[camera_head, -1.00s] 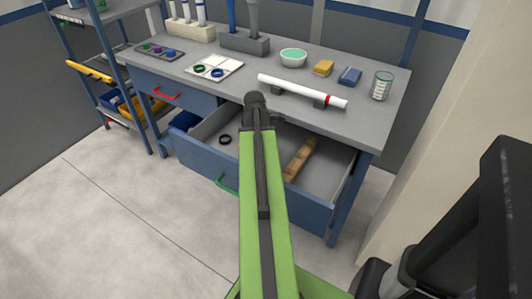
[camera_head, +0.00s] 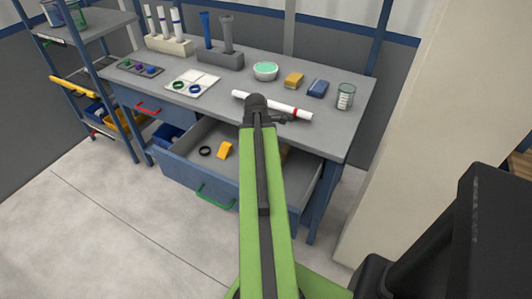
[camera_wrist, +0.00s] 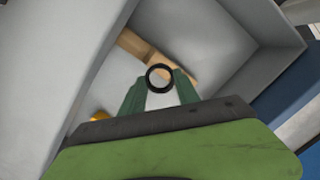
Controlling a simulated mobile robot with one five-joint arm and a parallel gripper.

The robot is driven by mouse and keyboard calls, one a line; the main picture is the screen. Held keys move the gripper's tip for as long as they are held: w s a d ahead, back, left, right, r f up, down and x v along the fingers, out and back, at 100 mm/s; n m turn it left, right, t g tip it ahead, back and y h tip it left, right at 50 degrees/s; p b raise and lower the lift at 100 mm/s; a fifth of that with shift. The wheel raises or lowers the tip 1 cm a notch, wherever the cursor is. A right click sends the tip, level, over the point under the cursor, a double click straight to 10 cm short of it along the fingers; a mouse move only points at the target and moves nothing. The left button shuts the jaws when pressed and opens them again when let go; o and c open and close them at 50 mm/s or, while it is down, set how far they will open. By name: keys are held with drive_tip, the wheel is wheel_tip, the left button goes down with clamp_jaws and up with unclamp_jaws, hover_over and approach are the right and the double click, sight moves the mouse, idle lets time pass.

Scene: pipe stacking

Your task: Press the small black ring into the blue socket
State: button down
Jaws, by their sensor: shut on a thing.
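My gripper (camera_wrist: 160,85) shows in the wrist view with its two green fingers closed around a small black ring (camera_wrist: 160,66). It holds the ring above the open drawer. In the head view my arm hides the gripper and this ring. On the bench at the left, a dark tray (camera_head: 117,64) has round coloured spots; the blue one at its right end (camera_head: 150,70) looks like the blue socket. It is well to the left of my arm. Another dark ring (camera_head: 205,151) lies on the drawer floor.
The blue drawer (camera_head: 183,176) stands open below the bench (camera_head: 215,100). It holds a yellow block (camera_head: 224,151) and a wooden piece (camera_wrist: 135,44). A white board (camera_head: 178,93) carries a green and a blue ring. A white pipe (camera_head: 245,97) lies behind my arm. The floor left is clear.

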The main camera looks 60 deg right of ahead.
wheel_tip(320, 180, up, 9)
drive_tip(key=p, duration=0.8)
drive_tip(key=shift+f, duration=0.1)
drive_tip(key=shift+r+p, duration=0.95)
drive_tip(key=shift+p, duration=0.15)
